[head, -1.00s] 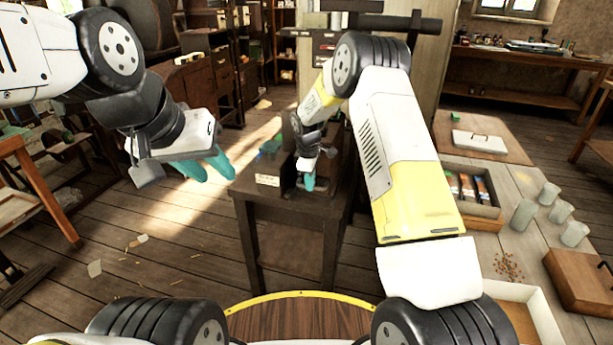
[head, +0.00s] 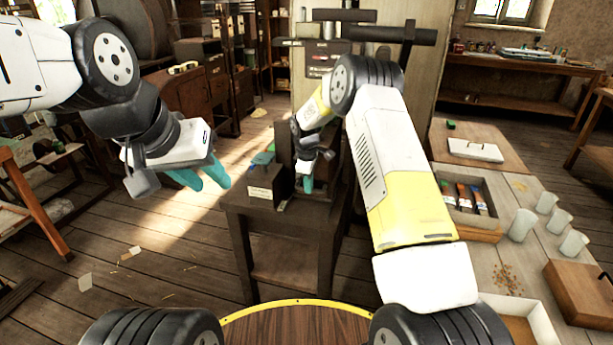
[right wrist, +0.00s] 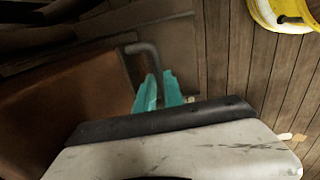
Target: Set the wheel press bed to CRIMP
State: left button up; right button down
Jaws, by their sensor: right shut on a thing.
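The wheel press (head: 285,160) is a dark block-like machine on a small dark stand (head: 283,222) in the middle of the head view. A pale label (head: 260,193) is on its front left; its lettering is too small to read. My right gripper (head: 306,188) reaches down at the press. In the right wrist view its teal fingers (right wrist: 158,92) are closed at a grey bent bar (right wrist: 147,56), likely a handle; the exact grip is partly hidden. The wheel and bed setting cannot be made out. My left gripper (head: 203,178) is open and empty, left of the press in the air.
Green and blue items (head: 263,157) lie at the left of the press. On the right, a bench holds a tray of coloured items (head: 467,205), several pale cups (head: 522,225) and a wooden box (head: 578,287). Open floor lies left of the stand.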

jog(key=c, duration=1.5)
grip_release()
jog(key=shift+w+d, duration=0.1)
jog(key=shift+w, duration=0.25)
jog(key=shift+o, duration=0.2)
jog(key=shift+s, duration=0.1)
notch_tip(320, 180, up, 8)
jog(key=s, duration=0.1)
jog(key=shift+s+a+f, duration=0.15)
jog(key=shift+a, duration=0.1)
